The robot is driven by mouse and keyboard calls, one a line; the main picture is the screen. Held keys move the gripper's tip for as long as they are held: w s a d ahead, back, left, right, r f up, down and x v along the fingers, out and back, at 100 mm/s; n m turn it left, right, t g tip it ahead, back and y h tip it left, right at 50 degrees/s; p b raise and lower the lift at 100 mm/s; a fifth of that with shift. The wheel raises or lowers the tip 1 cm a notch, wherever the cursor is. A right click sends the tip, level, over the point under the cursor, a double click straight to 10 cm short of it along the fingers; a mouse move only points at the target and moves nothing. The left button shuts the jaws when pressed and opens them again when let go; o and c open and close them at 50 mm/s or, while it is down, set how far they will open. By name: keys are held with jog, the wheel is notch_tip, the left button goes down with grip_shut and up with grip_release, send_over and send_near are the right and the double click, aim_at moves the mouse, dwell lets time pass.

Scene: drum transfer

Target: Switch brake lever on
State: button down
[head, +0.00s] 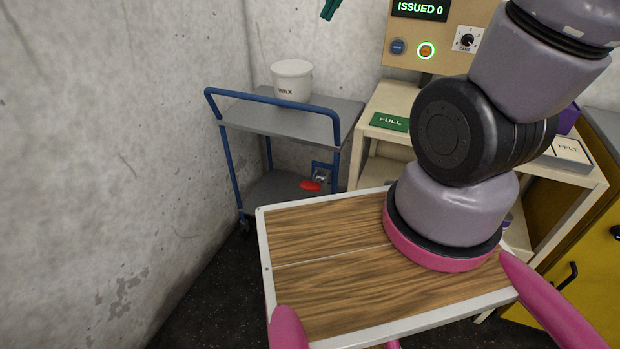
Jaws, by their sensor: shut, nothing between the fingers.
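The likely brake lever is a small red lever (311,186) low on the cart, beside a blue and grey bracket (321,173) near the cart's right leg. Its exact tilt is hard to tell at this size. The cart (240,118) has grey shelves and a blue tube frame. My gripper (329,12) shows only as dark green fingertips at the top edge, shut and empty. It appears high above the cart, well apart from the lever. The rest of the gripper is out of frame.
A white WAX tub (292,80) stands on the cart's top shelf. A cream shelf unit (375,142) with a green FULL sign (389,122) is right of the cart. A concrete wall (100,150) bounds the left. Yellow cabinets (575,255) stand at right.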

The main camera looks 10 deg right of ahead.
jog(key=w+a+f+m+g+h, duration=0.1)
jog(key=w+a+f, duration=0.3)
jog(key=f, duration=0.6)
jog(key=w+a+f+m+g+h, duration=0.1)
jog(key=w+f, duration=0.4)
jog(key=f, duration=0.4)
notch_tip(320, 180, down, 21)
jog(key=d+h, duration=0.2)
jog(key=h, duration=0.1)
jog(key=shift+s+h, duration=0.3)
jog(key=shift+h, duration=0.1)
jog(key=shift+f, duration=0.2)
